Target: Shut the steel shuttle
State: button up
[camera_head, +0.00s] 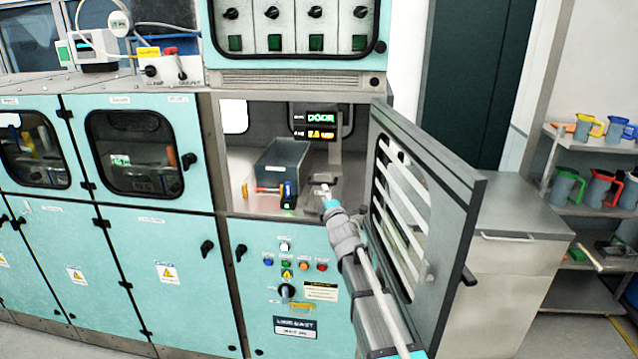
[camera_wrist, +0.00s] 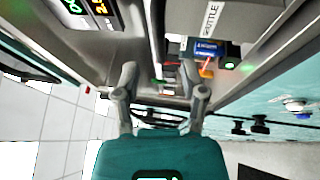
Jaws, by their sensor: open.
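The steel shuttle (camera_head: 285,160) is a grey, open-topped box inside the open bay of the turquoise machine. A blue-and-black part with a green light and a red-orange piece sit at its front. In the wrist view, a grey face with partly readable lettering ending "TTLE" (camera_wrist: 222,22) shows at the top right, with the blue part (camera_wrist: 207,48) beside it. My gripper (camera_head: 326,192) is at the bay opening, right of the shuttle's front and apart from it. In the wrist view its two fingers (camera_wrist: 166,82) are spread with nothing held between them.
The grey slatted door (camera_head: 447,215) stands swung open on the right, close beside my arm. A lit display (camera_head: 318,126) reading "DOOR" hangs at the back of the bay. A button panel (camera_head: 287,265) lies below. A shelf with jugs (camera_head: 590,130) stands far right.

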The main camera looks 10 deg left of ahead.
aim_at(321, 183)
jog(key=shift+p+x, duration=0.45)
jog(key=shift+x, duration=2.75)
jog(key=shift+c, duration=0.2)
grip_shut()
